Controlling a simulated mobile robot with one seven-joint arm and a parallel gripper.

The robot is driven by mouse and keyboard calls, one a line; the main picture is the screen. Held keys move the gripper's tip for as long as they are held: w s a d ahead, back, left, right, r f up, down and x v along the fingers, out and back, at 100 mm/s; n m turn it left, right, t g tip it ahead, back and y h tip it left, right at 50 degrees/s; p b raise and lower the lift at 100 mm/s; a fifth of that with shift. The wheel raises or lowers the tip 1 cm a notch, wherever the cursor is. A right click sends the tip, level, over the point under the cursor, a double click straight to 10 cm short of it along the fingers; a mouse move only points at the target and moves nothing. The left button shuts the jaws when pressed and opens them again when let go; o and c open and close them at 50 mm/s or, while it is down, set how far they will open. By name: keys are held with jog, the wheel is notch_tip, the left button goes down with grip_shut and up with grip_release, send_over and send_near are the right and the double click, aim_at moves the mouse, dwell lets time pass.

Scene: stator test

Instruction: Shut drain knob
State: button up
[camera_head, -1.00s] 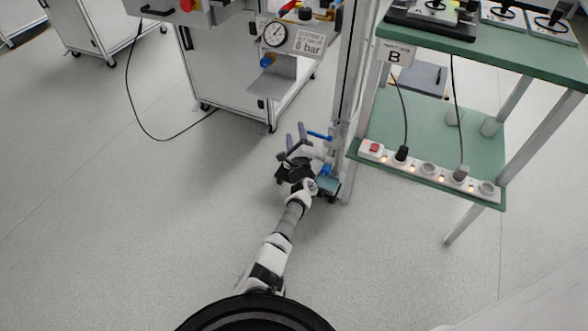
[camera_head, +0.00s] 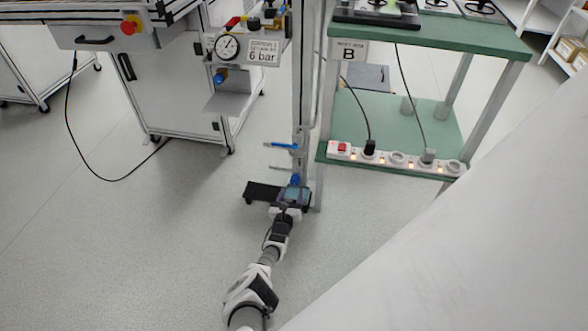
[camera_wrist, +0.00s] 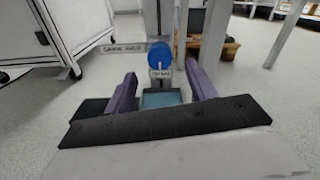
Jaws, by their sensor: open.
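The drain knob (camera_wrist: 160,56) is round and blue, with a small white label on its lower front. It sits on a grey post, straight ahead in the wrist view, and also shows as a small blue spot at the foot of the post in the head view (camera_head: 295,180). A sign plate (camera_wrist: 122,47) sticks out left of it; its text is blurred. My gripper (camera_wrist: 162,88) is open, with one purple finger on each side below the knob in the picture. No contact with the knob shows. A teal block (camera_wrist: 160,100) lies between the fingers in view.
A blue lever (camera_head: 281,145) is on the post above the knob. A green-shelved bench (camera_head: 430,130) with a power strip (camera_head: 397,158) stands right of the post. A white cabinet (camera_head: 175,90) with a gauge (camera_head: 227,46) stands left.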

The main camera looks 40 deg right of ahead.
aim_at(294, 183)
jog(key=b+x, duration=0.3)
jog(key=x, duration=0.1)
jog(key=shift+f, duration=0.25)
jog(key=shift+w+d+r+b, duration=0.3)
jog(key=shift+w+d+b, duration=0.4)
jog(key=shift+d, duration=0.05)
jog(key=c, duration=1)
jog(key=shift+m, duration=0.4)
jog(key=m, duration=0.3)
jog(key=shift+f+m+b, duration=0.1)
jog(key=shift+m+b, duration=0.2)
jog(key=shift+m, duration=2.2)
